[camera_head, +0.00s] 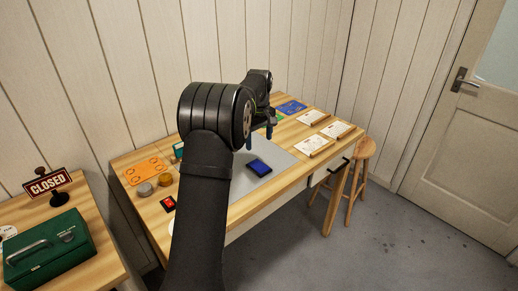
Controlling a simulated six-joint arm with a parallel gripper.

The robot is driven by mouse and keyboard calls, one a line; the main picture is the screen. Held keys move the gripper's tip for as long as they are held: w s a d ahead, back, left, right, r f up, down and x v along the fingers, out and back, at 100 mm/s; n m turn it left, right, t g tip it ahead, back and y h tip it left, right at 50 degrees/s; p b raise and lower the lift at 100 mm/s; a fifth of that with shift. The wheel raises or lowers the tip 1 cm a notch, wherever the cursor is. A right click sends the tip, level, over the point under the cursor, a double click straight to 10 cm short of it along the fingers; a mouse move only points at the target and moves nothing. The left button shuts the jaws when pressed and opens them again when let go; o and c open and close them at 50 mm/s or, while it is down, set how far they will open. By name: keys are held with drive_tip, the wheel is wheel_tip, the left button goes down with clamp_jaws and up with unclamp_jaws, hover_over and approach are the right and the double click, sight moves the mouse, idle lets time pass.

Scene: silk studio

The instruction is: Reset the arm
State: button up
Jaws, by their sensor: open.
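My black arm rises from the bottom of the head view and bends over the wooden table (232,216). My gripper (260,137) is above the table's grey mat (283,164), pointing down, with its blue fingertips apart. I see nothing between them. A dark blue block-like item (259,167) lies on the mat below and apart from the gripper. My arm hides part of the table's middle and left side.
An orange sheet (146,171), round tins (145,189) and a red-black item (168,203) lie at left. White cards on wooden boards (312,117) lie at right. A stool (362,165) stands beside the table. A green cash box (50,250) and CLOSED sign (47,183) occupy another table.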

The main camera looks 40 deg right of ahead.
sight(259, 166)
drive_tip(key=shift+r, duration=0.4)
drive_tip(key=shift+f, duration=0.15)
wheel_tip(259, 166, down, 11)
drive_tip(key=shift+f, duration=0.2)
drive_tip(key=shift+r, duration=1.75)
drive_tip(key=shift+f, duration=0.1)
